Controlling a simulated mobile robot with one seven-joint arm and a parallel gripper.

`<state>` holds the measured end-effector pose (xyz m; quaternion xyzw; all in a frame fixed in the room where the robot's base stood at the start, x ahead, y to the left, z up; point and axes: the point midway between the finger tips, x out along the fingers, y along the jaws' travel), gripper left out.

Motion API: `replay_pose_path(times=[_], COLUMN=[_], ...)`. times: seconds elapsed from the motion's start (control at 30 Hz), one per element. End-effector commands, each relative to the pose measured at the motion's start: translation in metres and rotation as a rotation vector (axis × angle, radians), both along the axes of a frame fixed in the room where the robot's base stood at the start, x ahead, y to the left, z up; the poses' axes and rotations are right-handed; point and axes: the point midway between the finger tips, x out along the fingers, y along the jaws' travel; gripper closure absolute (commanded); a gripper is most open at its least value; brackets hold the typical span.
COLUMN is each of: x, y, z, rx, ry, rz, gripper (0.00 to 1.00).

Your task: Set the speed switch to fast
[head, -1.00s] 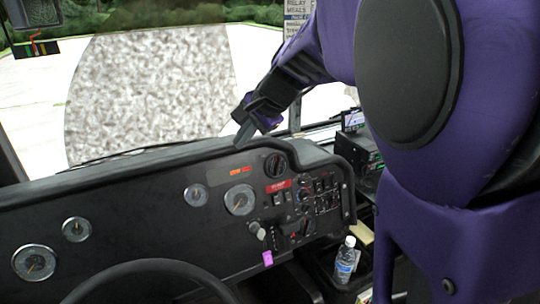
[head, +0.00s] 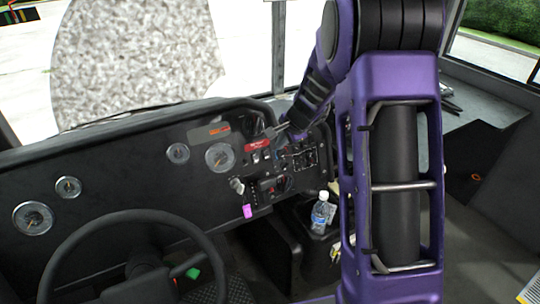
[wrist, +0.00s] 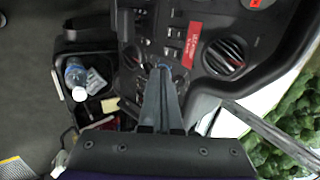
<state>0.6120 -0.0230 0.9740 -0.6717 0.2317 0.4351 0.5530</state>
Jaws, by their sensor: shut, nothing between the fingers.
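The dashboard's control panel (head: 290,160) carries knobs and rocker switches; I cannot tell which is the speed switch, as labels are too small to read.
A water bottle (head: 320,212) stands in a dark bin below the panel; it also shows in the wrist view (wrist: 76,78). The steering wheel (head: 130,250) is at lower left. Round gauges (head: 220,157) line the dashboard. The windshield is behind it.

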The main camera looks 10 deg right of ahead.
Motion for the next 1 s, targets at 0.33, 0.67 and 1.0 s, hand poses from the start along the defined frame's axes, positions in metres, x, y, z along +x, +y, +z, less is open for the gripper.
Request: replay_pose_path(times=[0.33,0.67,1.0], x=[0.001,0.005,0.038], y=[-0.012,-0.01,0.001], z=[-0.01,-0.017,-0.072], rx=[0.01,0.01,0.012], ry=[0.002,0.003,0.005], rz=[-0.029,-0.028,-0.029], gripper=[1.0,1.0,1.0])
